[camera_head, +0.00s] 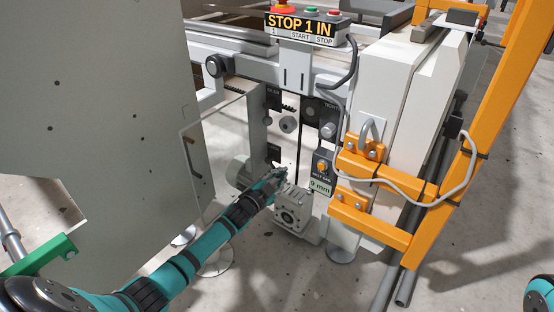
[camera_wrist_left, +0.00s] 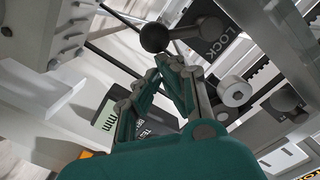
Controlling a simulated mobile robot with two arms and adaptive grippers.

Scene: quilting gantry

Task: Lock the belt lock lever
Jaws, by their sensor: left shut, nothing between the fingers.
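The belt lock lever shows in the left wrist view as a grey rod with a black ball knob (camera_wrist_left: 153,37). The rod runs right from the knob across a black plate marked LOCK (camera_wrist_left: 205,45). My left gripper (camera_wrist_left: 170,62) is shut and empty, its fingertips just below the knob; I cannot tell whether they touch it. In the head view my left gripper (camera_head: 281,173) is beside the machine's end, above a grey gearbox (camera_head: 293,212). The lever cannot be made out there. My right gripper is out of view.
An orange frame (camera_head: 375,165) with a grey cable is at the right.

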